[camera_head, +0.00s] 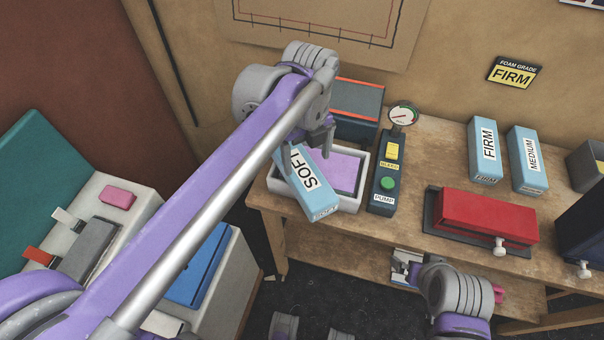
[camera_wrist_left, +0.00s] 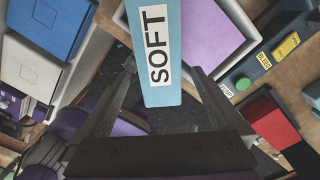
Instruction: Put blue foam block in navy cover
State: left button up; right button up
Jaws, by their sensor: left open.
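A light blue foam block labelled SOFT (camera_head: 312,184) sits tilted across the left part of a white tray with a purple pad (camera_head: 346,170). In the left wrist view the block (camera_wrist_left: 162,88) shows between the finger tips. My left gripper (camera_head: 309,143) is open at the block's far end; I cannot tell whether the fingers touch it. Light blue blocks labelled FIRM (camera_head: 485,150) and MEDIUM (camera_head: 527,160) stand on the bench. A navy box-like piece with a white knob, likely the navy cover (camera_head: 582,225), is cut off at the right edge. My right gripper (camera_head: 405,265) is low, by the bench front; its jaw state is unclear.
A pump box with a green button (camera_head: 386,185) and gauge stands beside the tray. A red cover (camera_head: 488,214) lies on the bench (camera_head: 420,150). A dark box with orange stripes (camera_head: 357,108) is behind the tray. A blue panel (camera_head: 198,265) is at lower left.

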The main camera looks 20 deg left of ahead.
aim_at(304, 172)
pick_arm(q)
jog(key=shift+w+a+f, duration=0.1)
jog(key=shift+a+f, duration=0.1)
jog(key=shift+f, duration=1.2)
jog(key=shift+w+a+f, duration=0.1)
jog(key=shift+a+f, duration=0.1)
jog(key=shift+f, duration=1.15)
jog(key=c, duration=1.1)
